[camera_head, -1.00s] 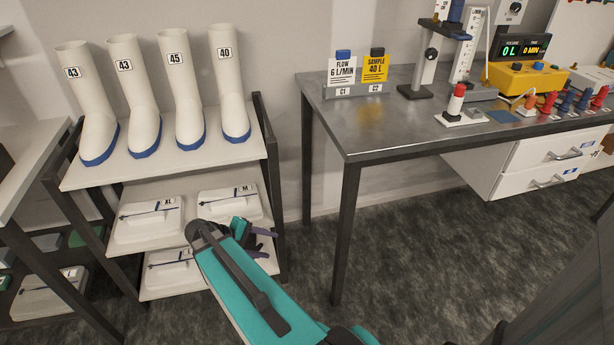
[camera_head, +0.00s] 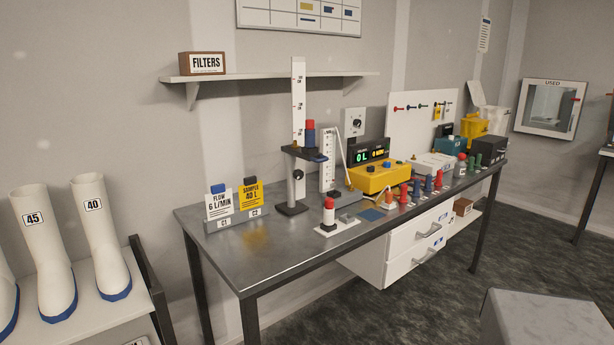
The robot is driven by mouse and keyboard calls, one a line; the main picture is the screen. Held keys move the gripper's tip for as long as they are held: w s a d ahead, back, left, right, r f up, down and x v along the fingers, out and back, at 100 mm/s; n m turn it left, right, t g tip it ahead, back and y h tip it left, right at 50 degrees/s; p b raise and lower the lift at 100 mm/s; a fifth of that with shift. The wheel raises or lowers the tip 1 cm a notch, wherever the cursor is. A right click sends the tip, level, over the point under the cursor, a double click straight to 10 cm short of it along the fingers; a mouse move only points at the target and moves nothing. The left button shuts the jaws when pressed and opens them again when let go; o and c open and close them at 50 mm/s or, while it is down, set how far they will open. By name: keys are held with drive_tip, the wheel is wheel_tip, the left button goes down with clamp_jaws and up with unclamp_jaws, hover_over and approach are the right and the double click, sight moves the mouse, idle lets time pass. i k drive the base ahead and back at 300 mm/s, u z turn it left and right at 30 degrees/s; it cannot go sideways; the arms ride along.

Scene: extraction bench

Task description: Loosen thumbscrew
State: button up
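A black stand (camera_head: 291,207) with a white graduated column (camera_head: 298,105) stands on the metal bench. A dark sliding platform (camera_head: 303,153) on it carries a small red and blue item (camera_head: 310,135). A dark round knob (camera_head: 298,174) sits on the stand below the platform; it looks like the thumbscrew, but how tight it is cannot be seen. My gripper is not in view.
The steel bench (camera_head: 260,265) has bare room at its front left. Two sign cards (camera_head: 234,202) stand in a holder behind. A red-topped white post (camera_head: 329,215), a yellow pump unit (camera_head: 380,177) and several coloured cylinders are to the right. A boot rack (camera_head: 90,315) is at left.

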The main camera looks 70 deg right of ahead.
sight(298, 174)
drive_tip(key=z, duration=0.05)
drive_tip(key=k, duration=1.35)
drive_tip(key=z, duration=0.45)
drive_tip(key=i, duration=1.55)
drive_tip(key=u, duration=0.45)
